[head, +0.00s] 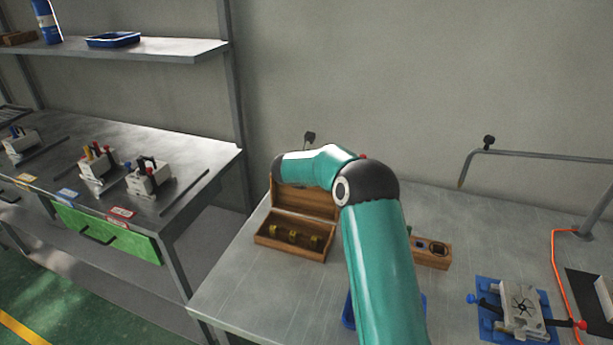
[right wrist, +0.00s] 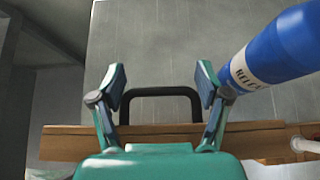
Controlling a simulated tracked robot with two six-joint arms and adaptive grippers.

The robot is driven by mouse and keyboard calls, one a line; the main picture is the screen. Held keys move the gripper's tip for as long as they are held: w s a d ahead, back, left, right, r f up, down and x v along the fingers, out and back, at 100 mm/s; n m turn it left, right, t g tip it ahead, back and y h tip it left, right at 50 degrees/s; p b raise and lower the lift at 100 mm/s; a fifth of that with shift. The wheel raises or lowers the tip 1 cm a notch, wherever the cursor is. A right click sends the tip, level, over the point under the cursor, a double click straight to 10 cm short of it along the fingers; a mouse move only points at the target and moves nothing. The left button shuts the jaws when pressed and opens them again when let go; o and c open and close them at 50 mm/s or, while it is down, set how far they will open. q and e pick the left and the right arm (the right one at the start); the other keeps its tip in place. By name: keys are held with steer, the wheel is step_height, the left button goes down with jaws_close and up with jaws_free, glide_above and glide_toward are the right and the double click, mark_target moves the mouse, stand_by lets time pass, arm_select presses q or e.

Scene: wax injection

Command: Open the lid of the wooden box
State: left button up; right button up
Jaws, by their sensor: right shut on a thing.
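The wooden box (head: 262,239) sits on the metal table in the head view. Its lid (head: 305,200) stands raised along the back side, and the dark inside shows several brass-coloured pieces. My right arm reaches over the lid from the right, and its gripper is hidden in the head view. In the right wrist view my right gripper (right wrist: 160,87) is shut on the black handle (right wrist: 160,91), with one finger at each end of it. A wooden edge of the lid (right wrist: 255,133) shows behind the handle. My left gripper is not in view.
A blue bottle (right wrist: 275,52) is close to the right finger in the wrist view. The table is clear left and front of the box.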

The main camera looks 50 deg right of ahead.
steer(key=shift+a+f, duration=0.25)
steer(key=shift+f, duration=0.9)
steer(key=shift+c, duration=0.2)
steer(key=o, duration=1.6)
steer(key=shift+a+r, duration=0.1)
steer(key=shift+c, duration=0.2)
steer(key=d+r+v, duration=0.1)
steer(key=v, duration=1.1)
steer(key=shift+w+a+r, duration=0.2)
steer(key=shift+a+r, duration=0.05)
steer(key=shift+r, duration=0.05)
